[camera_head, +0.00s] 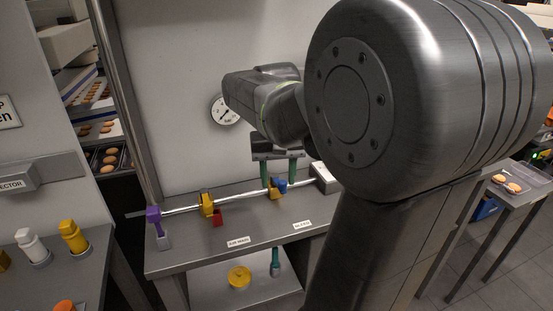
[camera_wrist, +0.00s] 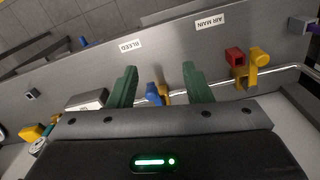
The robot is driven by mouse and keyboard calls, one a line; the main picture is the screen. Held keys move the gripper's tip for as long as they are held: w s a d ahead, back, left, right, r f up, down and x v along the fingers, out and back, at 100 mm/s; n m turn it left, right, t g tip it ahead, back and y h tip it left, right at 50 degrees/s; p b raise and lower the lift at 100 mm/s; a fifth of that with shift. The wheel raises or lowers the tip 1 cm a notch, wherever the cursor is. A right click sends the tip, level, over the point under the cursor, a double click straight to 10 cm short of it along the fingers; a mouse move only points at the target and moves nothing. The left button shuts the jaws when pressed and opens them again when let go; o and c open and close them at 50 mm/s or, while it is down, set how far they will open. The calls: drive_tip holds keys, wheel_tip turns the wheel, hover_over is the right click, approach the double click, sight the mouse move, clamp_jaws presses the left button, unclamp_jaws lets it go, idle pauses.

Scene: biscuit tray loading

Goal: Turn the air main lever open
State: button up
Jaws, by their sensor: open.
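The air main valve has a yellow body (camera_head: 207,204) and a red lever (camera_head: 217,217) and sits on a pale pipe (camera_head: 180,210) behind the AIR MAIN label (camera_head: 238,241). In the wrist view the red lever (camera_wrist: 235,56) sticks out beside the pipe, toward the label; its exact angle is hard to tell. My gripper (camera_head: 279,180) is open with green fingers, over the other valve, which has a blue lever (camera_head: 281,186) near the BLEED label (camera_head: 302,225). In the wrist view the blue lever (camera_wrist: 153,95) lies between and behind the spread fingers (camera_wrist: 160,71); contact cannot be told.
A pressure gauge (camera_head: 224,109) hangs on the wall behind. A yellow disc (camera_head: 239,277) and teal object (camera_head: 275,263) are on the lower shelf.

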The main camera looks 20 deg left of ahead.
sight(208, 203)
drive_tip(key=s+a+r+n+b, duration=0.1)
drive_tip(key=s+a+r, duration=0.15)
drive_tip(key=a, duration=0.65)
drive_tip(key=s+a+r+n, duration=0.2)
drive_tip(key=s+a, duration=0.1)
drive_tip(key=a, duration=0.5)
wheel_tip(208, 203, down, 14)
drive_tip(key=shift+w+r, duration=0.15)
clamp_jaws()
